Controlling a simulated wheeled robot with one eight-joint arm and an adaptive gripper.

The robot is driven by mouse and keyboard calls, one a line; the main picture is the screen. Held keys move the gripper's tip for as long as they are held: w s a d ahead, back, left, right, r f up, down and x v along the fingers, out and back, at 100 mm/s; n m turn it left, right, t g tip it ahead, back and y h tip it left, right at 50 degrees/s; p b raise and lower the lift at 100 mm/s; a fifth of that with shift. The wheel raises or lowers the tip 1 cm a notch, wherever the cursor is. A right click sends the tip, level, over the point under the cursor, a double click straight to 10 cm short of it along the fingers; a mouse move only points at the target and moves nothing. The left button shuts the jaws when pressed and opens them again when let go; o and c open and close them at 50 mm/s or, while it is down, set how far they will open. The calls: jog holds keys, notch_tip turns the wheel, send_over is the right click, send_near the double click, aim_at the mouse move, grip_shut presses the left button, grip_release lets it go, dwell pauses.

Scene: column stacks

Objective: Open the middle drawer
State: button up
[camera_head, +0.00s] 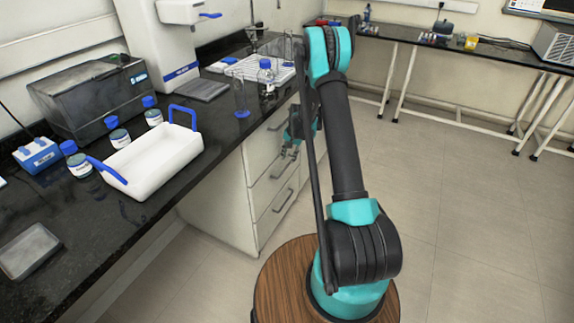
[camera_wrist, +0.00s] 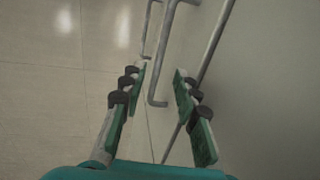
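The white drawer cabinet (camera_head: 222,205) stands under the black bench, with its drawers stacked one above another. The middle drawer (camera_head: 268,170) has a grey bar handle, partly hidden by my gripper in the head view. The lowest drawer (camera_head: 272,212) has its own bar handle (camera_head: 283,200). All drawer fronts look closed. My gripper (camera_wrist: 160,73) is open at the cabinet front. In the wrist view a bar handle (camera_wrist: 159,60) reaches between its fingertips, with gaps visible on both sides. I cannot tell for sure which drawer this handle belongs to.
Another bar handle (camera_wrist: 148,28) shows beyond in the wrist view. On the bench (camera_head: 100,245) stand a white tray (camera_head: 150,160) with blue handles, bottles and a glass cylinder (camera_head: 240,98).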

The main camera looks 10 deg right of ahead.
aim_at(286, 167)
jog(key=shift+w+a+f, duration=0.1)
jog(key=shift+a+f, duration=0.05)
jog(key=shift+f, duration=0.75)
jog(key=shift+w+a+f, duration=0.1)
jog(key=shift+f, duration=0.75)
jog(key=shift+w+a+f, duration=0.1)
jog(key=shift+a+f, duration=0.05)
jog(key=shift+f, duration=0.75)
grip_shut()
